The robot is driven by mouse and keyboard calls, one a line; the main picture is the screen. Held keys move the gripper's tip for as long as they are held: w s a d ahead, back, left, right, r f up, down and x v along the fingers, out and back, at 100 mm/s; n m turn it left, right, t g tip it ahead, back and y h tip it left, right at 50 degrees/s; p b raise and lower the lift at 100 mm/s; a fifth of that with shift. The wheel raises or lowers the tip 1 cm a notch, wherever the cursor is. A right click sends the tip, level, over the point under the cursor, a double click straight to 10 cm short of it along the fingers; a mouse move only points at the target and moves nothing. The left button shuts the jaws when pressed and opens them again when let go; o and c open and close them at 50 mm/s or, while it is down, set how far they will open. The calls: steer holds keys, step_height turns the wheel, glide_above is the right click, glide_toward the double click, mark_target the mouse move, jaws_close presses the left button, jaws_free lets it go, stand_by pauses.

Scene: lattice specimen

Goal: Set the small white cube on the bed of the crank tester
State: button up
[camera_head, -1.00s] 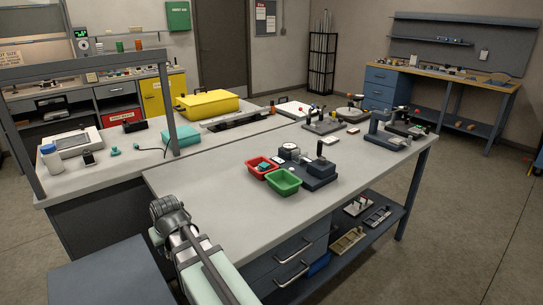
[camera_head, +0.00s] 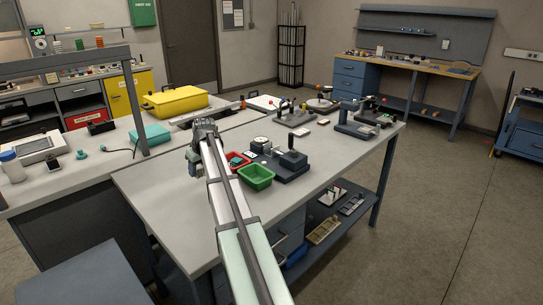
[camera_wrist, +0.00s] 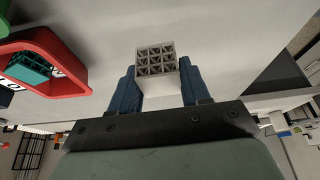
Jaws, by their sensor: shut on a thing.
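My gripper (camera_head: 192,168) hangs over the near bench, left of the red bin. In the wrist view its two blue fingers (camera_wrist: 158,88) are shut on the small white cube (camera_wrist: 156,60), whose end face shows an open triangular lattice. The cube cannot be made out in the head view. A dark-based device with a round dial (camera_head: 262,142) and a black upright stands right behind the bins; I cannot tell whether it is the crank tester. Other bench devices stand farther back, one with a lever (camera_head: 294,116), one blue-grey press (camera_head: 357,122).
The red bin (camera_wrist: 78,84) holds a teal lattice piece (camera_wrist: 28,68). The green bin (camera_head: 257,178) adjoins it and partly overlaps it in view. My arm crosses the bench's near side. The bench top (camera_head: 160,195) left of my arm is clear.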

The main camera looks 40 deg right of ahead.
steer(key=d+r, duration=0.1)
steer(key=d, duration=0.5)
steer(key=d+r, duration=0.1)
steer(key=d, duration=0.6)
steer(key=d+r, duration=0.1)
steer(key=d, duration=0.5)
steer(key=shift+w+d+r, duration=0.15)
steer(key=shift+w+r, duration=0.1)
steer(key=shift+r, duration=0.1)
steer(key=s+d+r, duration=0.1)
steer(key=d, duration=0.4)
steer(key=s+d+r, duration=0.1)
steer(key=d, duration=0.4)
steer(key=s+d+r, duration=0.1)
steer(key=s+d, duration=0.1)
steer(key=d, duration=0.4)
steer(key=shift+r, duration=0.15)
glide_toward(269, 153)
steer(key=x, duration=0.5)
steer(key=shift+w+a+f, duration=0.1)
steer(key=shift+w+f, duration=0.05)
steer(key=shift+f, duration=0.25)
steer(key=shift+f, duration=0.15)
steer(key=o, duration=1)
